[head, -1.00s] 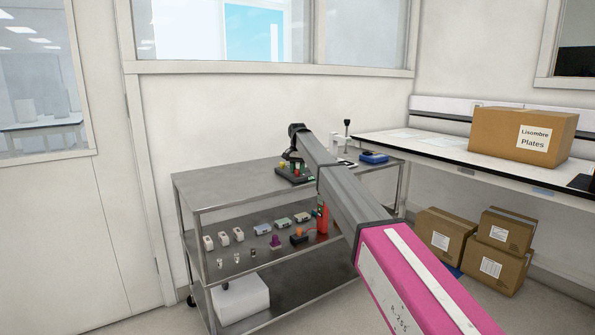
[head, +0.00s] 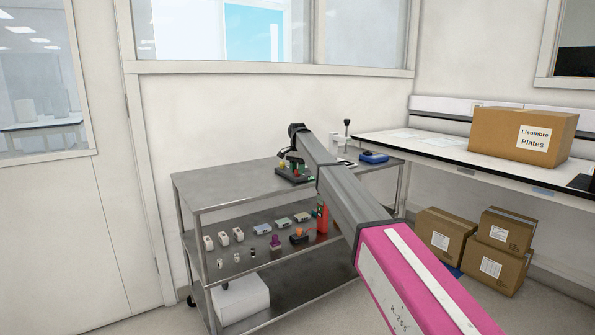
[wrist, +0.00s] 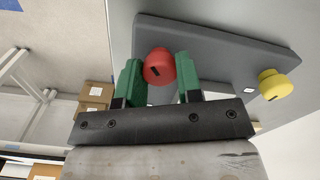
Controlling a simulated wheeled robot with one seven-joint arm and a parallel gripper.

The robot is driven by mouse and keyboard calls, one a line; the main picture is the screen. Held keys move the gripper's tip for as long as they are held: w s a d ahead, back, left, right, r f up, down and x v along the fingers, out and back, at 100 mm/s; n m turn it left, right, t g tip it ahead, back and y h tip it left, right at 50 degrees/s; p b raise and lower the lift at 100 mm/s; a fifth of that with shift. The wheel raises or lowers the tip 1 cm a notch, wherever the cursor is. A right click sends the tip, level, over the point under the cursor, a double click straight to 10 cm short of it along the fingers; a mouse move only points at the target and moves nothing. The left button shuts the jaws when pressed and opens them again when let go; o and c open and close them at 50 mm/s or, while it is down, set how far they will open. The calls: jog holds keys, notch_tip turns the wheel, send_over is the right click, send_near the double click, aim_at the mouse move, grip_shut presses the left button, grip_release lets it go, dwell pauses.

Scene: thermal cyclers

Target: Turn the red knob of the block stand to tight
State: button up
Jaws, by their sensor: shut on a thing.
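The block stand is a dark grey base (wrist: 215,45) on the cart's top shelf; it also shows small in the head view (head: 291,175). Its red knob (wrist: 158,66) has a short dark mark on its face. A yellow knob (wrist: 275,84) sits at the right end of the stand. My gripper (wrist: 158,80) has green fingers, one on each side of the red knob, and is shut on it. In the head view my gripper (head: 290,160) is over the stand, and my arm hides part of it.
The metal cart (head: 230,186) has lower shelves with several small devices. A blue device (head: 373,157) lies to the right of the stand. A bench (head: 440,150) with a cardboard box (head: 500,137) stands at right. The cart top's left half is bare.

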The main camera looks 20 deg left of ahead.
jog(key=o, duration=0.9)
jog(key=shift+o, duration=0.2)
notch_tip(320, 180, up, 11)
jog(key=shift+f, duration=0.15)
jog(key=s+d+f+n, duration=0.1)
jog(key=s+d+f, duration=0.4)
jog(key=d+f, duration=0.55)
jog(key=s+d+f, duration=0.5)
jog(key=d+f, duration=0.5)
jog(key=d, duration=0.2)
jog(key=s+d+f+n, duration=0.1)
jog(key=s+d+f, duration=0.3)
jog(key=d+f, duration=0.65)
jog(key=s+d+f, duration=0.4)
jog(key=s+d, duration=0.3)
jog(key=s, duration=0.2)
jog(key=s+d+f+n, duration=0.1)
jog(key=s+d+f, duration=0.4)
jog(key=s+d, duration=0.2)
jog(key=s+d+f, duration=0.5)
jog(key=s+d, duration=0.3)
jog(key=s, duration=0.4)
jog(key=shift+n, duration=0.4)
